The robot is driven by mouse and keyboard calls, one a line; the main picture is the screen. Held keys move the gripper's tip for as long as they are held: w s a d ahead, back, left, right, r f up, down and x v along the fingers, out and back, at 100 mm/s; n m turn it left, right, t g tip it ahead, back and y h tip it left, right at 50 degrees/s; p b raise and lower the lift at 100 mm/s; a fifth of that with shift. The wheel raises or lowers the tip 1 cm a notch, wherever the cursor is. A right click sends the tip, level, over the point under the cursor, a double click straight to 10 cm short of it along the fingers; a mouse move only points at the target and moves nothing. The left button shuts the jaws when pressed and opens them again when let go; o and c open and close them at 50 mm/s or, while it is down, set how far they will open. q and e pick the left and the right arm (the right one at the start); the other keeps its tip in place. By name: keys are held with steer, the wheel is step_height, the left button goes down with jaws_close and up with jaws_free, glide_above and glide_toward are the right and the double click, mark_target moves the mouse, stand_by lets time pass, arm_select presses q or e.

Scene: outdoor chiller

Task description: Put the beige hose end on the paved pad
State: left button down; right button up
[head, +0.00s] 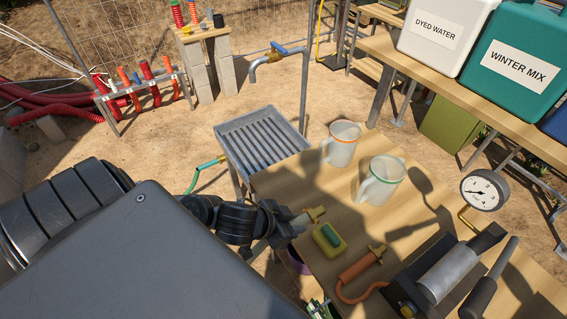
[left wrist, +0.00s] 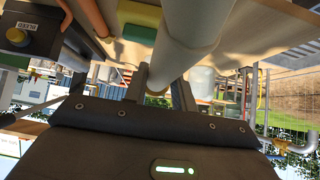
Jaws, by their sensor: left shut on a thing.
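My left gripper (head: 276,232) is at the left edge of the wooden table in the head view. It is shut on the beige hose end (head: 299,223), which has a brass fitting at its tip. In the left wrist view, the pale beige hose end (left wrist: 186,40) runs between the two fingers of the gripper (left wrist: 162,88). The gripper hides part of the hose end in the head view. I cannot make out the paved pad in either view. My right gripper is not in view.
A hose rack (head: 140,90) stands back left. Bare sandy ground lies between.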

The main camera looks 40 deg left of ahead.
mark_target(304, 212)
arm_select(q)
steer(key=shift+n+y, duration=0.6)
steer(key=shift+n, duration=0.3)
steer(key=shift+w+a+f+b, duration=0.15)
steer(key=shift+w+f+b, duration=0.1)
steer(key=shift+w+b, duration=0.45)
steer(key=shift+w+a+f+b, duration=0.1)
steer(key=shift+w+f+b, duration=0.3)
steer(key=shift+w, duration=0.45)
steer(key=shift+w+a+f+b, duration=0.15)
steer(key=shift+w+b, duration=0.5)
steer(key=shift+w, duration=0.1)
steer(key=shift+w+f+n+t+y+b, duration=0.1)
steer(key=shift+w+f+n+y+b, duration=0.3)
steer(key=shift+w+b, duration=0.5)
steer(key=shift+w+f+n+t+y+b, duration=0.1)
steer(key=shift+w+f+n+y+b, duration=0.25)
steer(key=shift+w+b, duration=0.6)
steer(key=shift+w+f+n+t+y+b, duration=0.1)
steer(key=shift+w+f+n+y+b, duration=0.25)
steer(key=shift+w+b, duration=0.55)
